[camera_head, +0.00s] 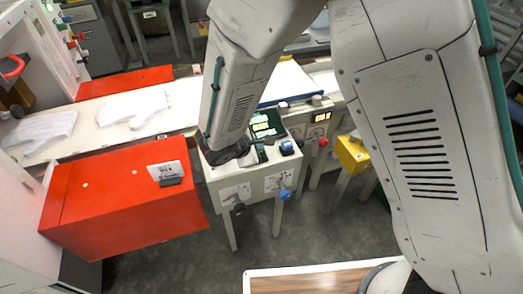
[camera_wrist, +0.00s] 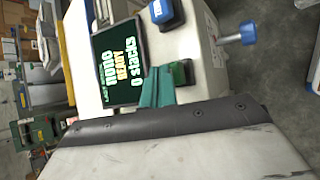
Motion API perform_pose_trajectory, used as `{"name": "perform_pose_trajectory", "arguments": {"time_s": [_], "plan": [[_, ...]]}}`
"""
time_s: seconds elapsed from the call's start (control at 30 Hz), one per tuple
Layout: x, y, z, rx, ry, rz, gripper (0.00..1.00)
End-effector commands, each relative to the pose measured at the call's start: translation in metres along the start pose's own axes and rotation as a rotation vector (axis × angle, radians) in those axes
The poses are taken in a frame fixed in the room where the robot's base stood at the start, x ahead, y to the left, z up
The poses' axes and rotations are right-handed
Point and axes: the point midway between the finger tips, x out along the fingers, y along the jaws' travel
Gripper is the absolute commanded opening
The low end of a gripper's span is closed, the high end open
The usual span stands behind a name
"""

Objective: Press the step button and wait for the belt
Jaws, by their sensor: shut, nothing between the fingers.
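The control box (camera_head: 262,182) stands mid-picture beside the belt (camera_head: 95,112). Its screen (camera_wrist: 118,62) shows "READY" and "0 stacks" in the wrist view. A blue button block with a white label (camera_wrist: 167,14) sits on the box top; it also shows in the head view (camera_head: 287,147). I cannot read its label. A green block (camera_wrist: 180,73) sits nearer my fingers. My gripper (camera_wrist: 158,88) has teal fingers, shut and empty, at the box top beside the green block. I cannot tell whether they touch it. White glove-shaped pieces (camera_head: 133,107) lie on the belt.
A red cabinet (camera_head: 125,205) stands left of the control box. A blue knob (camera_head: 285,194) sticks out of the box front. A yellow box (camera_head: 352,153) stands to the right. A wooden-topped surface (camera_head: 310,283) is at the bottom. Grey floor lies between.

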Motion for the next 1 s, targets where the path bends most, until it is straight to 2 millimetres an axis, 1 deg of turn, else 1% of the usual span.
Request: {"name": "perform_pose_trajectory", "arguments": {"time_s": [0.67, 0.83, 1.0], "plan": [[0.0045, -0.0035, -0.0032, -0.001, 0.000, -0.001, 0.00], [0.0037, -0.0028, -0.0027, 0.000, 0.000, -0.001, 0.00], [-0.0014, 0.0012, 0.0009, 0.001, 0.001, 0.001, 0.00]]}}
